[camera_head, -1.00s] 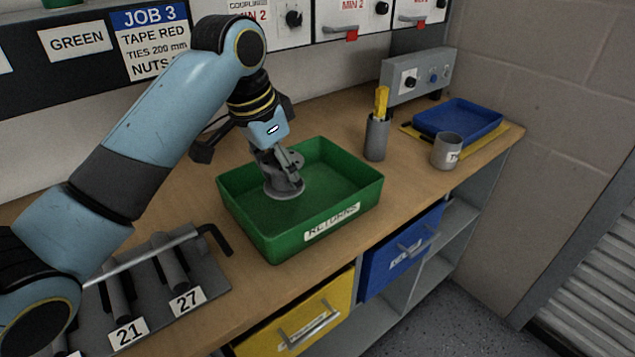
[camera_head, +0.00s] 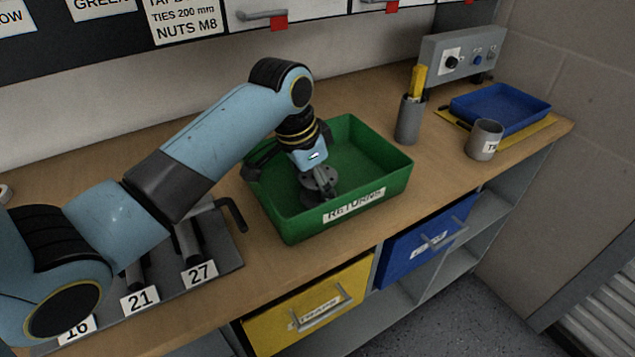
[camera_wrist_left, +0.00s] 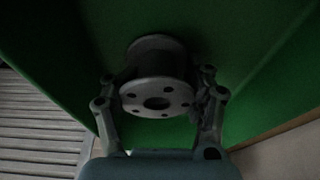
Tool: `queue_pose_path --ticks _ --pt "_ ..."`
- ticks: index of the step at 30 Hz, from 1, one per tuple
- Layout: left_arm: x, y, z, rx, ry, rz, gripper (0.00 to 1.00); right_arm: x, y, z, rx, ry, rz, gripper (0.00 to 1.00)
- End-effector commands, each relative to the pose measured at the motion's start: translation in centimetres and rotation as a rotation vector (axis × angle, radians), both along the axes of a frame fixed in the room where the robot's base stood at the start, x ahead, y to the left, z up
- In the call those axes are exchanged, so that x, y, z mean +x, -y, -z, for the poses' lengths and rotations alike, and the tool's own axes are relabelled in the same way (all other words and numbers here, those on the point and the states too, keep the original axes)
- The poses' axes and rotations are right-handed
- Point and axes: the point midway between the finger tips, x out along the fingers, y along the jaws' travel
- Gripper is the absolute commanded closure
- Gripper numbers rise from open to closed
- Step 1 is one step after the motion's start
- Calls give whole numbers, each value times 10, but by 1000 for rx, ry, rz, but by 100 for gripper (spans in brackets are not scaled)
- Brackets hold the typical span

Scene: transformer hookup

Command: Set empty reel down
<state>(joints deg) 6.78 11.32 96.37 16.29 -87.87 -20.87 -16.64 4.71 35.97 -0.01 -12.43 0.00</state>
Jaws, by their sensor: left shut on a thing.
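The empty reel (camera_head: 319,183) is a small grey spool with a round holed flange, which faces the camera in the left wrist view (camera_wrist_left: 158,97). My left gripper (camera_head: 316,177) is shut on the reel, with one finger on each side of it in the left wrist view (camera_wrist_left: 160,105). It holds the reel inside the green RETURNS tray (camera_head: 392,190), near the tray's front left part. I cannot tell whether the reel touches the tray floor. The gripper and wrist hide part of the reel in the head view. My right gripper is not in view.
A rack (camera_head: 222,257) with posts labelled 16, 21 and 27 lies left of the tray. A grey holder (camera_head: 408,121) with yellow items, a grey cup (camera_head: 484,140) and a blue tray (camera_head: 500,108) stand to the right. Yellow (camera_head: 280,330) and blue drawers (camera_head: 400,252) sit below the bench.

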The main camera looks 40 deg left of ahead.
Motion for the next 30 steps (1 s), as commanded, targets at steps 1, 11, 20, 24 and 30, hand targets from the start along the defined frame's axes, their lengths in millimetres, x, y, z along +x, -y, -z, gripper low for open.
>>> queue_pose_path --ticks 1,11,20,24,30 --pt "0 0 -1 0 1 0 90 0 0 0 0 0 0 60" --pt "0 0 1 0 1 0 33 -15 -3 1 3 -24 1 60" --pt "0 0 1 0 1 0 18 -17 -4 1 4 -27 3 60" --pt "1 0 -2 0 2 1 18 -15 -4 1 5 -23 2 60" --pt "-7 -4 -34 2 5 1 18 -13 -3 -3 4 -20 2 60"
